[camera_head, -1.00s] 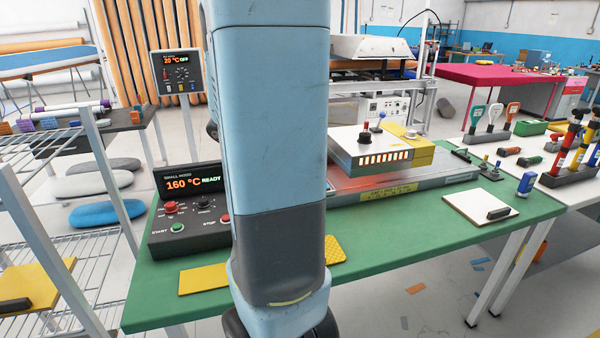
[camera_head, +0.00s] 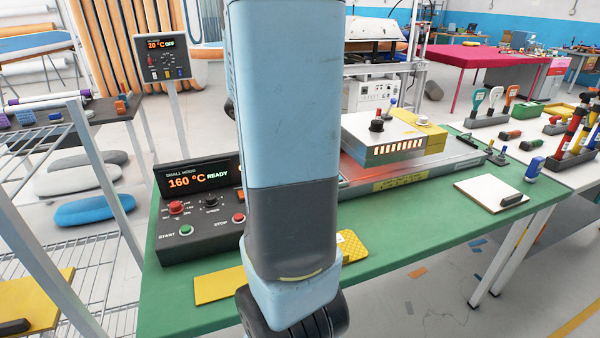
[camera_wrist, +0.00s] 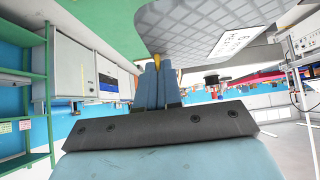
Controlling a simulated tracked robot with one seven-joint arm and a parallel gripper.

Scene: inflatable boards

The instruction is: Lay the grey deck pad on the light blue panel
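My gripper (camera_wrist: 158,70) shows in the wrist view with its blue fingers close together. A small yellow bit shows at the fingertips; I cannot tell whether it is part of the fingers. A grey quilted surface (camera_wrist: 205,40) with a white printed label lies beyond and above the fingertips. It may be the grey deck pad, and I cannot tell whether the fingers touch it. In the head view my blue arm fills the middle, and the gripper is out of sight. I cannot pick out the light blue panel for certain in either view.
A green table (camera_head: 408,238) carries a control box (camera_head: 196,215) reading 160 °C READY, a press with a white top (camera_head: 384,130), a yellow sheet (camera_head: 218,287) and a white board (camera_head: 485,192). A wire rack (camera_head: 95,260) stands at left. The table's front right is clear.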

